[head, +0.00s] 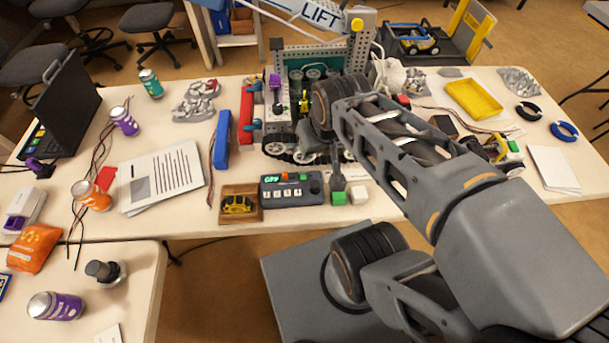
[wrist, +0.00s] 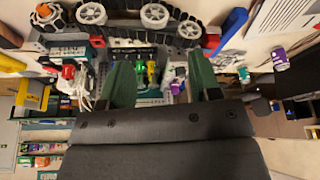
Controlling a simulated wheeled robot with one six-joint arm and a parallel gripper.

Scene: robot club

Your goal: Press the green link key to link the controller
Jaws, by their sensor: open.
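The dark controller (head: 290,192) lies near the front edge of the table in the head view. A small green key (head: 303,177) shows on its upper edge beside an orange-red one, with a row of pale buttons below and a dark knob at the right. It is not seen in the wrist view. My gripper (wrist: 162,80) is open and empty, its two dark green fingers apart in front of the lift robot. In the head view my gripper is mostly hidden behind my arm, beyond the controller. No contact with the key shows.
A green block (head: 338,198) and a white block (head: 359,195) sit right of the controller. A wooden stand (head: 240,214) with a yellow item is at its left. The lift robot (head: 309,61) stands behind. Papers (head: 160,178) lie further left.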

